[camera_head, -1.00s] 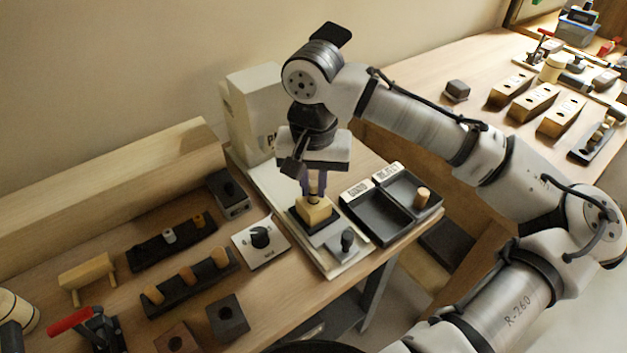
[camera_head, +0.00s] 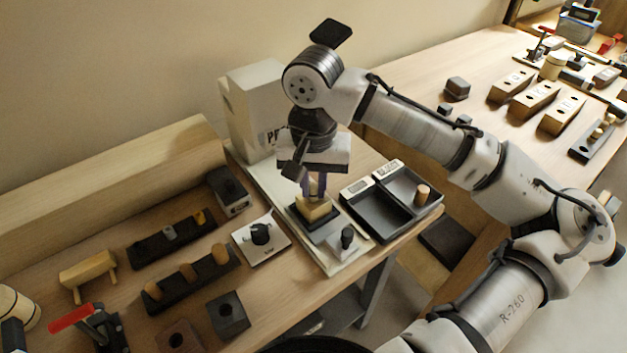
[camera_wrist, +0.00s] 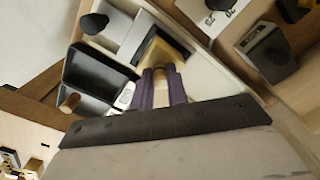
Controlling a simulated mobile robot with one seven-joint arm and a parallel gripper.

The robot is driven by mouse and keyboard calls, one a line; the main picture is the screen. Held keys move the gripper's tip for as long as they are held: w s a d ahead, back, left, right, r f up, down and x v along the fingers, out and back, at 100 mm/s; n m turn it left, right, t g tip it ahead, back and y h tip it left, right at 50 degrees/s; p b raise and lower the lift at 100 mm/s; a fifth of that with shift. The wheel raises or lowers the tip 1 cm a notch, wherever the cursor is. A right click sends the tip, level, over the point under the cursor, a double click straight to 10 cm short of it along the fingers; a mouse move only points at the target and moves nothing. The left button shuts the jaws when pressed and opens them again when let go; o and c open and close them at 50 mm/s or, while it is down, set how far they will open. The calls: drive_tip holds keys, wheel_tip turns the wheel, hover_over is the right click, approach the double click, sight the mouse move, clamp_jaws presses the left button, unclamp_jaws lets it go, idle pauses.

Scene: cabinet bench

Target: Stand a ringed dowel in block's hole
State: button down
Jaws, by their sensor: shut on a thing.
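A pale wooden block (camera_head: 314,212) sits on a dark pad on the light fixture plate, and it also shows in the wrist view (camera_wrist: 161,50). My gripper (camera_head: 314,192) is directly above the block, pointing down. In the wrist view my gripper (camera_wrist: 161,82) has its purple fingers shut on a tan wooden dowel (camera_wrist: 160,74). The dowel's lower end meets the block's top in that view. The hole is hidden, so I cannot tell how deep the dowel sits. I cannot make out a ring on it.
A black two-compartment tray (camera_head: 376,222) stands right of the block, with another dowel (camera_head: 422,193) in its right compartment. A black-knobbed device (camera_head: 347,240) is in front of the block. A dial plate (camera_head: 260,240) and a rack of several dowels (camera_head: 190,284) lie left. A pale housing (camera_head: 250,105) stands behind.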

drive_tip(key=shift+f, duration=0.1)
drive_tip(key=c, duration=1.1)
unclamp_jaws()
drive_tip(key=shift+c, duration=0.2)
wheel_tip(320, 180, up, 7)
drive_tip(key=p, duration=0.7)
